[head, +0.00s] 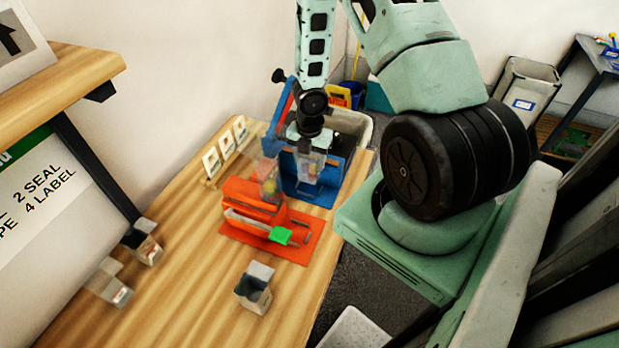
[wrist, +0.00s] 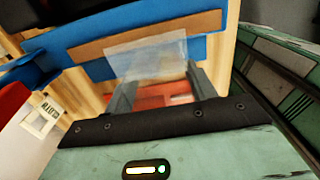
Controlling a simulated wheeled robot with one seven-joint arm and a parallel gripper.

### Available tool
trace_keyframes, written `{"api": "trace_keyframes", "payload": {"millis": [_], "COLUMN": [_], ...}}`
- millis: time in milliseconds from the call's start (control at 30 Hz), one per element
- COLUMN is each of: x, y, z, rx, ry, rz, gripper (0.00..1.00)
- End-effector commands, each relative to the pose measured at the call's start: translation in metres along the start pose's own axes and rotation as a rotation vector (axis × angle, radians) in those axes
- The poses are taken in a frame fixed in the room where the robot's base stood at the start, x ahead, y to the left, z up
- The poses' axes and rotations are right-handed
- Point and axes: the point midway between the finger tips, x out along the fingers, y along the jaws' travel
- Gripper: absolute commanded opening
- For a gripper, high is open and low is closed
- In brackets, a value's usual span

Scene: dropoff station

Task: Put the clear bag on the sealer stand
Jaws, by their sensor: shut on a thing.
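My gripper (head: 306,148) points down over the blue stand (head: 322,195) at the far end of the wooden table. The stand appears to be the sealer stand; in the wrist view it shows as a blue bar (wrist: 205,22) with a brown strip. My gripper (wrist: 162,92) is shut on the clear bag (wrist: 148,60), whose see-through top sticks out beyond the fingers. In the head view the bag (head: 308,172) hangs below the gripper, in front of the blue stand. I cannot tell whether it touches the stand.
An orange-red device (head: 255,215) with a green part stands just nearer than the blue stand. White cards (head: 224,148) stand along the left edge. A small open box (head: 254,287) and two small packs (head: 142,245) sit nearer.

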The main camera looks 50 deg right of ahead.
Motion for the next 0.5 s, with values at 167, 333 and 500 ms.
{"api": "trace_keyframes", "payload": {"millis": [167,333,500], "x": [0.011,0.029,0.051], "y": [0.000,0.000,0.000], "z": [0.000,0.000,0.000], "rx": [0.000,0.000,-0.001], "ry": [-0.001,0.000,-0.001], "rz": [0.001,0.000,-0.001], "gripper": [0.30,0.30,0.30]}}
